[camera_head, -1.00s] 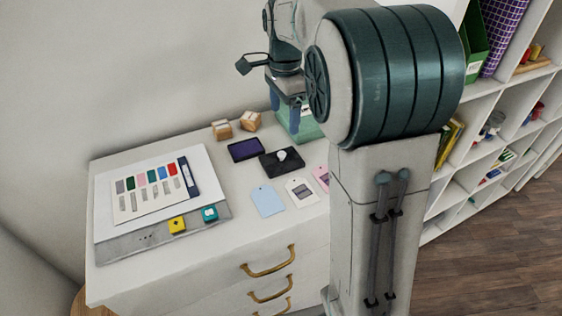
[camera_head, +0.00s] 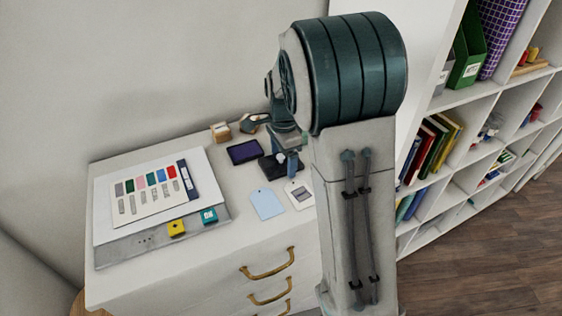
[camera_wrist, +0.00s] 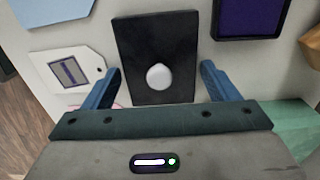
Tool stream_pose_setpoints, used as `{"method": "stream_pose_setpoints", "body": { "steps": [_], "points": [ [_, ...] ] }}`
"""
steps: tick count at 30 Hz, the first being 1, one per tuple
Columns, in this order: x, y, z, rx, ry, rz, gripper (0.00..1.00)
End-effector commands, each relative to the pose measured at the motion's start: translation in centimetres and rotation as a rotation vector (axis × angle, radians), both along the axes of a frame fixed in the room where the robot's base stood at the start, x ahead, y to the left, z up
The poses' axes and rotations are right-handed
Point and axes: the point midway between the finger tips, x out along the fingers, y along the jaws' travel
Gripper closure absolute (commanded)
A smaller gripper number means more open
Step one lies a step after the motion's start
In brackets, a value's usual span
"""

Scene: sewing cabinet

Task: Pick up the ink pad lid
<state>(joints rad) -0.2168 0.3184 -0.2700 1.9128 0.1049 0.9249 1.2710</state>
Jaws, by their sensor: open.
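The ink pad lid is a flat black rectangle with a round white knob; it lies on the white cabinet top and shows in the wrist view (camera_wrist: 158,40). In the head view it is partly hidden by my gripper (camera_head: 286,160). The ink pad (camera_head: 243,151), a dark tray with a purple surface, lies beside it and also shows in the wrist view (camera_wrist: 262,15). My gripper is open and empty, its blue fingers either side of the lid's near end in the wrist view (camera_wrist: 160,88). I cannot tell how high they are above it.
A blue tag (camera_head: 266,203) and a white tag (camera_head: 299,194) lie in front of the lid. A wooden stamp block (camera_head: 220,131) stands behind. A swatch board (camera_head: 154,190) with yellow and teal blocks fills the left. Shelves stand at right.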

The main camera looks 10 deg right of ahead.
Motion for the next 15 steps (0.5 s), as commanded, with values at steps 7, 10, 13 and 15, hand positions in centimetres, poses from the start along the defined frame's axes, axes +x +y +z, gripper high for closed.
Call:
{"method": "stream_pose_setpoints", "body": {
  "steps": [7, 10, 13, 15],
  "points": [
    [0.02, 0.00, -0.15, 0.000, -0.001, 0.000, 0.22],
    [0.02, 0.00, -0.14, 0.000, -0.001, 0.000, 0.50],
    [0.02, 0.00, -0.12, 0.000, -0.001, 0.000, 0.59],
    [0.02, 0.00, -0.12, 0.000, -0.001, 0.001, 0.59]
  ]
}}
